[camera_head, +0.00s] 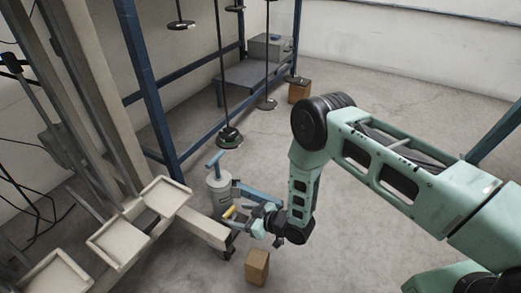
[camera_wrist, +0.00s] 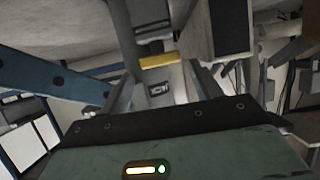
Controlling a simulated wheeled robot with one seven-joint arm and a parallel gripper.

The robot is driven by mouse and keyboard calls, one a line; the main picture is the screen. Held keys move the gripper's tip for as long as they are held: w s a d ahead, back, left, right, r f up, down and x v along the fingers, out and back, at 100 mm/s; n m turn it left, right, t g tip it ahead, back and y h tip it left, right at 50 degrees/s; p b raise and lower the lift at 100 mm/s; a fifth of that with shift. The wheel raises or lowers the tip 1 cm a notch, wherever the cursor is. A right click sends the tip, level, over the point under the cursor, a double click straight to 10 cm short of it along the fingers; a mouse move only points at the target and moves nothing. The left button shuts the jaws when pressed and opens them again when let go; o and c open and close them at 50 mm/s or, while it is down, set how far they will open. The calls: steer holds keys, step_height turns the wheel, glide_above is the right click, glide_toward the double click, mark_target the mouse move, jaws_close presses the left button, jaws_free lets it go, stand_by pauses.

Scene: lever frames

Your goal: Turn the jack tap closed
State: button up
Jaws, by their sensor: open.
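The jack tap appears as a small yellow handle (camera_head: 229,212) low on the jack's near side in the head view. In the wrist view the yellow handle (camera_wrist: 158,61) lies crosswise just beyond and between my fingertips. The jack (camera_head: 218,186) is a grey upright body with a blue T-shaped bar on top. My gripper (camera_head: 238,223) reaches in from the right, with its fingers close to the yellow handle. In the wrist view my gripper (camera_wrist: 162,88) is open, one finger on each side, with nothing held. Whether a finger touches the handle I cannot tell.
A pale frame with several trays (camera_head: 165,196) stands to the left of the jack. A blue post (camera_head: 150,90) rises behind it. A brown wooden block (camera_head: 257,267) is on the floor below my gripper. The floor (camera_head: 380,200) to the right is clear.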

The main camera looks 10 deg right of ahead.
steer(key=r+p+v, duration=0.1)
steer(key=p+v, duration=0.5)
steer(key=v, duration=0.9)
steer(key=w+a+r+g+h+p, duration=0.1)
steer(key=r+p, duration=0.5)
steer(key=r, duration=0.6)
steer(key=w+a+r+g+h+p, duration=0.1)
steer(key=w+r+p, duration=0.4)
steer(key=r, duration=0.7)
steer(key=a+h+p, duration=0.1)
steer(key=a, duration=0.1)
steer(key=shift+w+a+m+h+p, duration=0.25)
steer(key=shift+a+m+h+p, duration=0.05)
steer(key=shift+a+h+p, duration=0.1)
